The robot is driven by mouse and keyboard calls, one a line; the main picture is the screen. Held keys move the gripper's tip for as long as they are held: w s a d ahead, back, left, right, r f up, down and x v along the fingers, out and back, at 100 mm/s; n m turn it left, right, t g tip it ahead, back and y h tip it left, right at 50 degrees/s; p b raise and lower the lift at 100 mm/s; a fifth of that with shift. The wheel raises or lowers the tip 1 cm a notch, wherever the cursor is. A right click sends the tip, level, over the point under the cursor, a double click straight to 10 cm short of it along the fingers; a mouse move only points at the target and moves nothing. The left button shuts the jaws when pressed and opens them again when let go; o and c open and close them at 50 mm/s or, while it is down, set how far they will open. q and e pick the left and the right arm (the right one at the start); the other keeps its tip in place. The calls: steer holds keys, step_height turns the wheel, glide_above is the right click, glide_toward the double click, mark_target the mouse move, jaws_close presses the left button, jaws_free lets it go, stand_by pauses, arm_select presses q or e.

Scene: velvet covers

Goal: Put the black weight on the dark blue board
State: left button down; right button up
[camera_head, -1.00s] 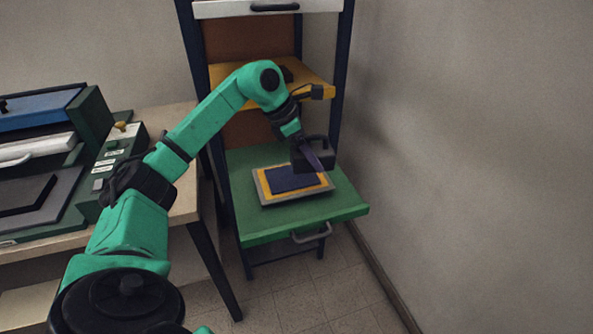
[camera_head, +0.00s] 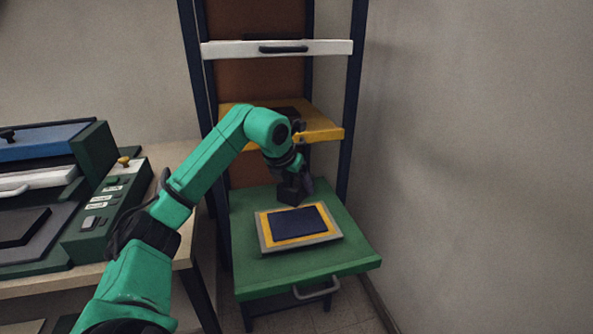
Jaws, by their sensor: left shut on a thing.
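The dark blue board (camera_head: 299,223) lies flat inside a yellow border and grey frame on the green pull-out shelf (camera_head: 350,255). Its blue face is bare. My left gripper (camera_head: 297,183) is just beyond the board's far edge, pointing down and shut on the black weight (camera_head: 291,192). The weight is a dark block, partly hidden by the gripper and hard to part from it. I cannot tell whether it touches the shelf or hangs just above it. My right gripper is not in view.
A yellow shelf (camera_head: 325,128) sits above the green one, close behind my left arm, and a white drawer front (camera_head: 225,49) above that. Dark uprights flank the rack. A table with green equipment (camera_head: 110,205) stands left; a bare wall is at right.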

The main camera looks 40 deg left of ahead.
mark_target(287, 195)
arm_select(q)
step_height(287, 195, down, 9)
steer(key=shift+r, duration=0.2)
jaws_free()
steer(key=shift+s+f, duration=0.1)
steer(key=shift+f, duration=0.05)
steer(key=shift+d, duration=0.1)
steer(key=b+v, duration=0.1)
steer(key=v, duration=1.1)
steer(key=shift+b, duration=0.4)
